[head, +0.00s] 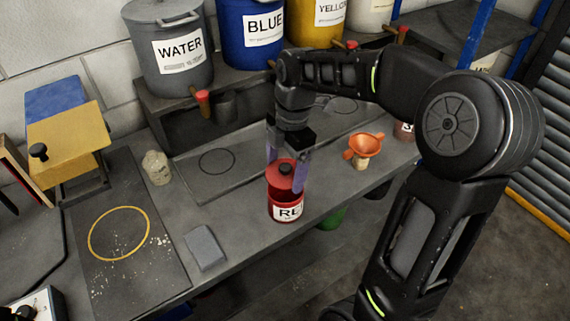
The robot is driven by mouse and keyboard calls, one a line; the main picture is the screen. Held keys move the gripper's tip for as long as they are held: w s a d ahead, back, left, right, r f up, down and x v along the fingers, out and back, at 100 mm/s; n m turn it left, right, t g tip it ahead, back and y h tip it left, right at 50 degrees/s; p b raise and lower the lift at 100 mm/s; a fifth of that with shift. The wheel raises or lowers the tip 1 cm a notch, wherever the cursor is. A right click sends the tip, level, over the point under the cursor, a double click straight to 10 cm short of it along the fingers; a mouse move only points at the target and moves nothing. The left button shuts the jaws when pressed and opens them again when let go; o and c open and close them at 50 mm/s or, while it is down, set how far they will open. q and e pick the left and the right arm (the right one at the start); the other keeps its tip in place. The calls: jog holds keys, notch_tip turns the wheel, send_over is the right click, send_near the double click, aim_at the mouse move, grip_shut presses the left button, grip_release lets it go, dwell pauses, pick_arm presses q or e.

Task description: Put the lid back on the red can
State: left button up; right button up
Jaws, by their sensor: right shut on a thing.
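The red can (286,209) stands upright on the grey bench near its front edge, with a white label of which "RE" shows. My right gripper (285,172) points down over the can and is shut on the red lid (283,180), a round disc with a small knob. The lid is just above the can's mouth, roughly over it. I cannot tell whether it touches the rim. The purple-grey fingers sit on either side of the lid. My left gripper is not in view.
A grey block (204,248) and a cloudy jar (157,168) are to the left. Large WATER (172,75) and BLUE (255,55) containers stand on a raised shelf behind. Bench left of the can is partly free.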

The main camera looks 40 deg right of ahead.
jog(key=shift+f+b, duration=1.5)
jog(key=shift+f, duration=0.75)
jog(key=shift+f, duration=0.15)
dwell(0.4)
jog(key=o, duration=1.3)
jog(key=shift+o, duration=0.2)
jog(key=shift+r+p, duration=1.75)
jog(key=shift+r, duration=0.8)
jog(key=shift+r+p, duration=0.5)
jog(key=shift+r, duration=0.5)
